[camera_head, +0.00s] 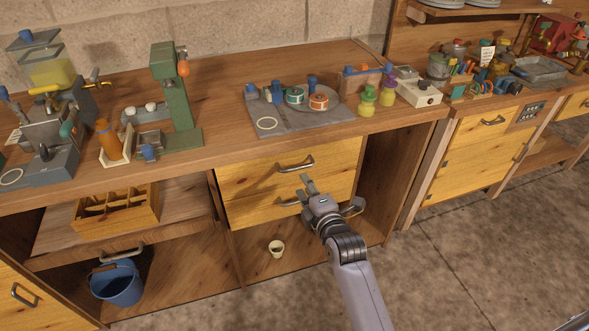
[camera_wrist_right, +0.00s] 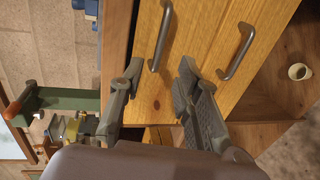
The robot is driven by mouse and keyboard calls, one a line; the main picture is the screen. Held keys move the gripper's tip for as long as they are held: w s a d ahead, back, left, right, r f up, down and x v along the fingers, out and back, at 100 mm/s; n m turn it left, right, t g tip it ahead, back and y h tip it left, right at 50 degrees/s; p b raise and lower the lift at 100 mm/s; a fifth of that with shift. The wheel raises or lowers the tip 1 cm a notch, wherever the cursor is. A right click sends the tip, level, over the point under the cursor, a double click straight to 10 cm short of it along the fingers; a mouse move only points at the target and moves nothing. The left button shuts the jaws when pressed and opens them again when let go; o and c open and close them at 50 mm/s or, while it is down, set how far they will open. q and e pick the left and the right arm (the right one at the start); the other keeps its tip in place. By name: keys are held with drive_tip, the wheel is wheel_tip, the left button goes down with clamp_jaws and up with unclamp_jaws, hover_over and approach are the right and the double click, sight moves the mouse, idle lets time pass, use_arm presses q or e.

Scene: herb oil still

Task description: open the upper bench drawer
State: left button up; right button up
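The upper bench drawer (camera_head: 250,178) is a yellow wooden front under the middle of the bench top, and it looks shut. Its curved metal handle (camera_head: 296,165) is clear in the head view. My right gripper (camera_head: 331,194) is open and empty, below and right of that handle in the picture. In the right wrist view the upper handle (camera_wrist_right: 161,38) shows between the lines of my two open fingertips (camera_wrist_right: 160,72), with no contact visible. The lower drawer (camera_head: 250,211) has a similar handle (camera_wrist_right: 238,53), partly hidden by my gripper in the head view. My left gripper is not in view.
The bench top (camera_head: 225,150) holds a grey tray (camera_head: 290,122), a green press (camera_head: 176,105) and jars. A blue bucket (camera_head: 118,285) is at lower left. The floor at right is clear.

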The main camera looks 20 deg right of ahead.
sight(295, 169)
drive_tip(key=x, duration=0.9)
drive_tip(key=shift+w+b, duration=0.35)
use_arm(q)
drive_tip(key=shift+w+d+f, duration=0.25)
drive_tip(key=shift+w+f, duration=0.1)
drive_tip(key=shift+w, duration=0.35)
use_arm(e)
drive_tip(key=shift+w+f, duration=0.1)
drive_tip(key=shift+w, duration=0.05)
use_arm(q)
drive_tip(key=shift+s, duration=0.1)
use_arm(e)
clamp_jaws()
